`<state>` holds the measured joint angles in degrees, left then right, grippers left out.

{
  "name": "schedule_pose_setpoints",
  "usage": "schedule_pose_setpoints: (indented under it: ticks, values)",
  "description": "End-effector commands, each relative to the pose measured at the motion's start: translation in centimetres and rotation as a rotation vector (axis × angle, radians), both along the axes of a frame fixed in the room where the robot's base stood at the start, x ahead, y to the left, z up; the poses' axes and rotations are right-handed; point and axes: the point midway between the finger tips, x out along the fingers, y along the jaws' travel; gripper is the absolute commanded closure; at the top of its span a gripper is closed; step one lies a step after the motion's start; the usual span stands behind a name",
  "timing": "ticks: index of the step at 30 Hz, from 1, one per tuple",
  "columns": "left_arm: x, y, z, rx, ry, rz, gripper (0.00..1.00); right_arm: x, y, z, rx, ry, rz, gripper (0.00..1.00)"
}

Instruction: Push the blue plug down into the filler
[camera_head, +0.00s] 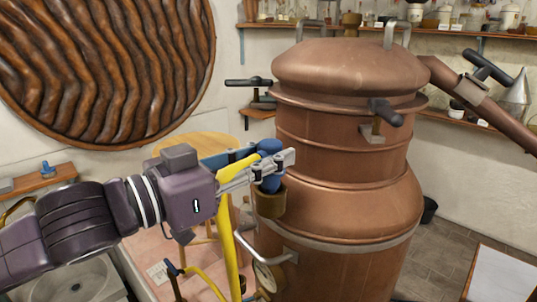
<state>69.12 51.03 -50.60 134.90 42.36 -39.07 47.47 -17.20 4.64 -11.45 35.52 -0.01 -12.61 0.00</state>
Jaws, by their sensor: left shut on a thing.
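The blue plug (270,146) is in my left gripper (276,168), which comes in from the left and is shut on it. Its rounded top shows above the fingers and its lower part shows below them. The filler (270,203) is a short brass-brown cup on the left side of the copper still (340,190), directly under the plug. The plug's lower end meets the filler's mouth in the picture; I cannot tell how deep it sits. My right gripper is not in view.
A yellow pipe (229,250) runs down left of the filler. Black-handled clamps (385,112) stick out from the still. A round wooden stool (200,143) stands behind my arm. A pressure gauge (266,276) is low on the still. A white-topped table (503,274) is at lower right.

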Motion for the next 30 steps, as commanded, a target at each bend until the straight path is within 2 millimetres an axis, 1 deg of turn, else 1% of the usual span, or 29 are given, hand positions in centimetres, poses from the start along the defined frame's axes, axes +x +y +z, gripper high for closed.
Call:
schedule_pose_setpoints:
  ticks: [30]
  values:
    - [0.0,0.0,-1.2,0.000,-0.001,0.000,1.00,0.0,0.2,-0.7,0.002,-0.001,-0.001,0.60]
